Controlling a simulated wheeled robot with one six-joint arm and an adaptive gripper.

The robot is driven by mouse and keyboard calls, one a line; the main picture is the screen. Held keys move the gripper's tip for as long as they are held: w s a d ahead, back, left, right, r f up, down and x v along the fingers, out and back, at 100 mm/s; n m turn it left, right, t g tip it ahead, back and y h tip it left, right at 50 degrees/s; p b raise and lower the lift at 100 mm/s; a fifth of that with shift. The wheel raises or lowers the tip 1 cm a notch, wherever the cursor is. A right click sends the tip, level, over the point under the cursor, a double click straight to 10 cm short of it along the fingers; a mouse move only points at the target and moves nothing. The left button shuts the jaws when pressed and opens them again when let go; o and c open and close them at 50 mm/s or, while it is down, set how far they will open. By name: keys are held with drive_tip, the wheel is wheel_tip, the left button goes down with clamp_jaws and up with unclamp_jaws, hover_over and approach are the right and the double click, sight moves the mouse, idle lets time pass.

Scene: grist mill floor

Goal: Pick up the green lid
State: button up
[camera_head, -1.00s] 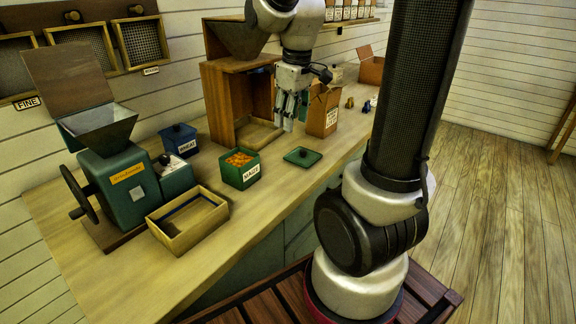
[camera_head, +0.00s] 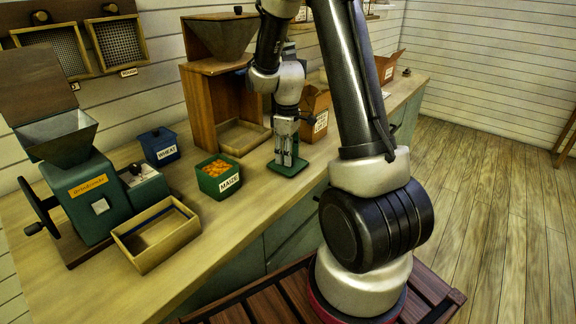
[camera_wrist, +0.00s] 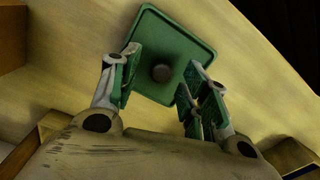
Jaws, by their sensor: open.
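The green lid (camera_head: 289,166) is a flat square with a dark round knob in its middle. It lies on the wooden counter, to the right of the open green maize box (camera_head: 217,178). My gripper (camera_head: 284,158) points down over the lid. In the wrist view the lid (camera_wrist: 170,45) lies beyond the fingers, and its knob (camera_wrist: 161,73) shows between the two green-padded fingertips of my gripper (camera_wrist: 158,75). The fingers are apart and hold nothing. I cannot tell how far the tips are above the lid.
A blue wheat box (camera_head: 159,147), a green mill (camera_head: 90,190) and an open wooden tray (camera_head: 155,236) stand to the left on the counter (camera_head: 100,290). A wooden hopper stand (camera_head: 205,105) rises behind. A cardboard box (camera_head: 314,112) is behind the gripper.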

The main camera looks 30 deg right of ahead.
drive_tip(key=shift+f, duration=0.2)
drive_tip(key=c, duration=1)
drive_tip(key=shift+r, duration=0.15)
